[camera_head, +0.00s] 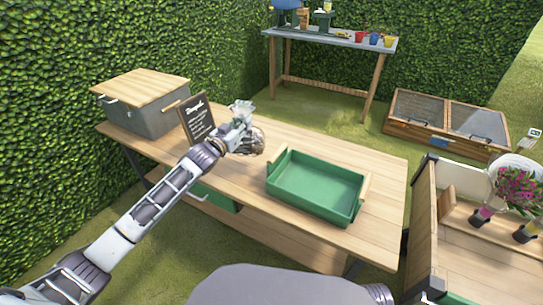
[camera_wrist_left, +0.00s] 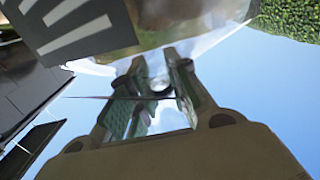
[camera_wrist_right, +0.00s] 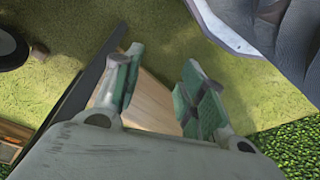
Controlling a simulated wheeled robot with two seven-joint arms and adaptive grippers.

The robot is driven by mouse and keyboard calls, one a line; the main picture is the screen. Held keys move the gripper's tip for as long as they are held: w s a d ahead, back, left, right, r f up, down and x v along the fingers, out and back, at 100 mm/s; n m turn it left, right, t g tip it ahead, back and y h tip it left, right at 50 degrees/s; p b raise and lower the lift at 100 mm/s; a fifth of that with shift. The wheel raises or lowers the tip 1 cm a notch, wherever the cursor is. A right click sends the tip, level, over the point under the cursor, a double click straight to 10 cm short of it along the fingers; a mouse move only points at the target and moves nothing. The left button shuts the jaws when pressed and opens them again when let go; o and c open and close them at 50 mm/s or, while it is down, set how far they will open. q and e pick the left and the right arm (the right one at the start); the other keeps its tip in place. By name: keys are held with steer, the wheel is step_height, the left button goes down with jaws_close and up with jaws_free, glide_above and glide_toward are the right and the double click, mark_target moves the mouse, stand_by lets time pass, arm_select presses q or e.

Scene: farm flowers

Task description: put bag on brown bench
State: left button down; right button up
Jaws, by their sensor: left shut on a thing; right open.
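A clear bag with brownish contents (camera_head: 254,144) hangs at my left gripper (camera_head: 242,124) over the brown wooden bench (camera_head: 375,165) in the head view. In the left wrist view, my left gripper (camera_wrist_left: 158,85) is shut on the bag's clear plastic (camera_wrist_left: 205,50); a dark printed label shows above. I cannot tell whether the bag touches the bench top. My right gripper (camera_wrist_right: 160,85) is open and empty in the right wrist view, with pale wood behind its fingers. It is outside the head view.
A green tray (camera_head: 317,188) sits on the bench right of the bag. A chalkboard sign (camera_head: 197,121) and a lidded grey box (camera_head: 145,120) stand left. A wooden flower stand (camera_head: 470,243) is at the right. Bench top between sign and tray has some bare room.

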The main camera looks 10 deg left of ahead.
mark_target(245, 137)
arm_select(q)
step_height(245, 137, down, 5)
steer(key=shift+r+b, duration=0.1)
steer(key=shift+b, duration=0.7)
steer(key=shift+f, duration=0.6)
arm_select(e)
steer(key=r, duration=0.2)
steer(key=shift+w+a+r, duration=0.3)
steer(key=shift+r, duration=0.1)
arm_select(q)
steer(key=shift+f, duration=0.1)
arm_select(e)
steer(key=shift+s+f, duration=0.1)
steer(key=shift+f, duration=0.1)
